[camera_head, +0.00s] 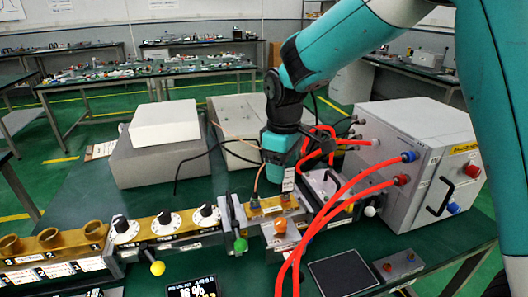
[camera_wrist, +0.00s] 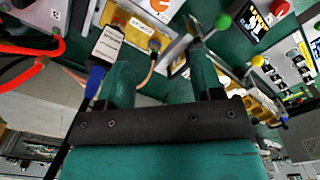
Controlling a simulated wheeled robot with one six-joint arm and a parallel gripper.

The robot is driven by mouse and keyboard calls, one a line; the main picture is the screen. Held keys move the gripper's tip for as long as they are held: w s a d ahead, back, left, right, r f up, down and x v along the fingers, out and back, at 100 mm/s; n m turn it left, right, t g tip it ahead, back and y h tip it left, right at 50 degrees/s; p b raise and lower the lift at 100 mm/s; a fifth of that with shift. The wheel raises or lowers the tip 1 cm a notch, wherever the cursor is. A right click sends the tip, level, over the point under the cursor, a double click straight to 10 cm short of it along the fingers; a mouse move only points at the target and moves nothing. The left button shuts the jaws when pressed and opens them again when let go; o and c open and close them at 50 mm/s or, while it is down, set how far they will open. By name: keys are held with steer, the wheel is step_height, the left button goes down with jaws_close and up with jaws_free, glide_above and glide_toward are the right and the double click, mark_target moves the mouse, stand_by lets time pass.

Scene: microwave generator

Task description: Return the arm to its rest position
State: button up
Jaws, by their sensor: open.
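My teal arm (camera_head: 345,40) reaches in from the upper right in the head view, bends at a black wrist joint and hangs down over the bench. My gripper (camera_wrist: 160,62) shows two separated teal fingers in the wrist view, open, with nothing held between them. Below them in that view lie a brass-coloured block (camera_wrist: 133,25) and a cable with a blue plug (camera_wrist: 95,82). In the head view the hand sits just above the row of brass-coloured parts, and its fingertips are hard to make out.
A grey power box (camera_head: 415,150) with red cables (camera_head: 330,215) stands close right of the hand. White and grey boxes (camera_head: 165,122) are behind left. Dials (camera_head: 165,222) and a green-knobbed part (camera_head: 240,245) line the bench front. A dark pad (camera_head: 343,275) lies front right.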

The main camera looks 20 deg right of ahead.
steer(key=shift+s, duration=0.1)
steer(key=s+a+r+m+y, duration=0.1)
steer(key=s+a+r+y, duration=0.1)
steer(key=s, duration=1)
steer(key=s+a+r+m+y, duration=0.1)
steer(key=s+r, duration=0.4)
steer(key=s, duration=0.8)
steer(key=shift+a+y, duration=0.6)
steer(key=shift+a, duration=0.05)
